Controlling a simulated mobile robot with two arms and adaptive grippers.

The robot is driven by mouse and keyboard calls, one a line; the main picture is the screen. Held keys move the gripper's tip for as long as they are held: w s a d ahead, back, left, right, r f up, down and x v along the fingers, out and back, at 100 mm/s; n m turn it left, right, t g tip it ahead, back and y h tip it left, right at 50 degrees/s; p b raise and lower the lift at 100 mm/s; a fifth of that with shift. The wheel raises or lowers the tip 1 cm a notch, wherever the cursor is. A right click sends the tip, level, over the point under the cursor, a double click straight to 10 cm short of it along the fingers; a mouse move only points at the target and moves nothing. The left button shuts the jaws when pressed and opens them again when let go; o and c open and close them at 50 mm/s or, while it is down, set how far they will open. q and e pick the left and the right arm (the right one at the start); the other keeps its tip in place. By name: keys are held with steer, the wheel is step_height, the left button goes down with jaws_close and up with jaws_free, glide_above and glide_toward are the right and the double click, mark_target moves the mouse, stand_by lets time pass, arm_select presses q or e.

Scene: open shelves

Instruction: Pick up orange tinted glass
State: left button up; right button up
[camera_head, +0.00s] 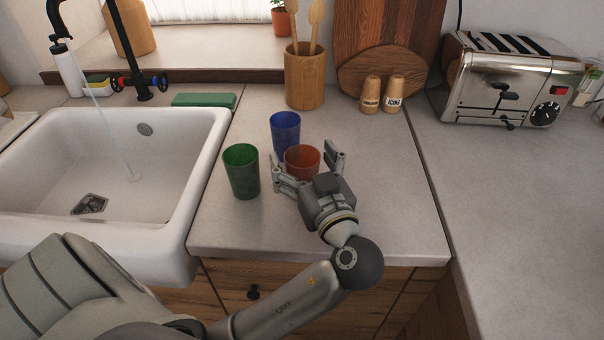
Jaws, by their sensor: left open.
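The orange tinted glass (302,157) stands upright on the grey countertop. My left gripper (305,163) is open, with one finger at each side of the glass. Its body hides the lower part of the glass. I cannot tell whether the fingers touch it. A green glass (241,171) stands to the left, close to the left finger. A blue glass (285,132) stands just behind the orange one. My right gripper does not show.
A white sink (215,135) with running water is at the left. A toaster (510,82) is at the right. The counter (405,185) right of my gripper is clear.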

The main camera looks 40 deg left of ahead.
arm_select(q)
steer(key=shift+w+a, duration=0.3)
steer(key=shift+a, duration=0.1)
steer(key=shift+d, duration=0.1)
steer(key=c, duration=1.6)
